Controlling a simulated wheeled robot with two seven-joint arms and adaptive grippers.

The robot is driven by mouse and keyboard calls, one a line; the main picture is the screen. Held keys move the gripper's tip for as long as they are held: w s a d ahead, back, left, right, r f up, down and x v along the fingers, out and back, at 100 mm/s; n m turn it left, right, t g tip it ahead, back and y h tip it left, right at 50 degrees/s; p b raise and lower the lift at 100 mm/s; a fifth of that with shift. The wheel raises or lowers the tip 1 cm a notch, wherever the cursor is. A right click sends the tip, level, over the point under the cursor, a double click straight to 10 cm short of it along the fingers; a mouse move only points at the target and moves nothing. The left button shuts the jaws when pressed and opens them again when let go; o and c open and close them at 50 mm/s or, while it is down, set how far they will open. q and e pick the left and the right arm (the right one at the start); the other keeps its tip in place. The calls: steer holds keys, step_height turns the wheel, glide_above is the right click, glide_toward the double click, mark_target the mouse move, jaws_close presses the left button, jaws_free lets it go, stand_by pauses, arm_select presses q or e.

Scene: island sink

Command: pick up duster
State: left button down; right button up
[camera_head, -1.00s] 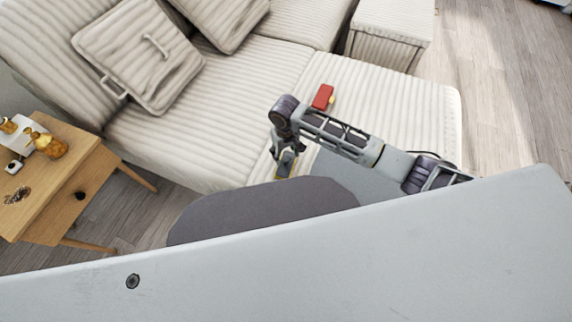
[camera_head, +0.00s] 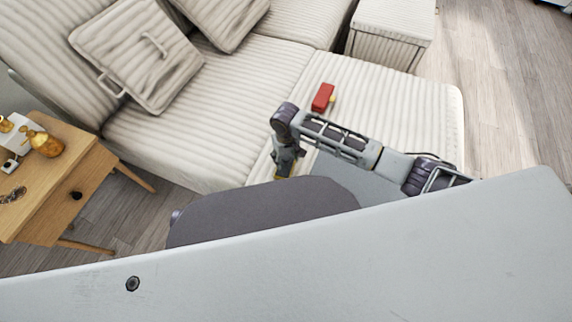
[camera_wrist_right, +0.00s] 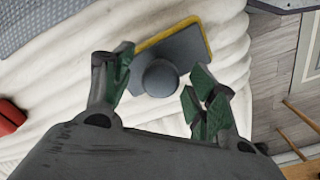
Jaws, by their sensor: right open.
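The duster (camera_wrist_right: 170,58) looks like a flat grey pad with a yellow edge and a round grey knob. It lies on the cream ribbed sofa seat in the right wrist view. My right gripper (camera_wrist_right: 160,80) is open, its green-padded fingers on either side of the knob, with no clear contact. In the head view my right gripper (camera_head: 287,160) points down at the sofa's front edge and hides most of the duster; a bit of yellow shows below it. My left gripper is not in view.
A red object (camera_head: 322,97) lies on the sofa seat (camera_head: 400,110) beyond my right arm. Cushions (camera_head: 138,55) lie on the sofa at the left. A wooden side table (camera_head: 60,180) with small items stands at the left. Wooden floor is clear at the right.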

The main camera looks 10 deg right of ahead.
mark_target(286, 156)
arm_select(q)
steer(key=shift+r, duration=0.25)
arm_select(e)
steer(key=shift+f, duration=0.55)
steer(key=shift+c, duration=0.5)
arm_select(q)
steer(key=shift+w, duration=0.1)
arm_select(e)
steer(key=c, duration=1.1)
steer(key=shift+o, duration=0.2)
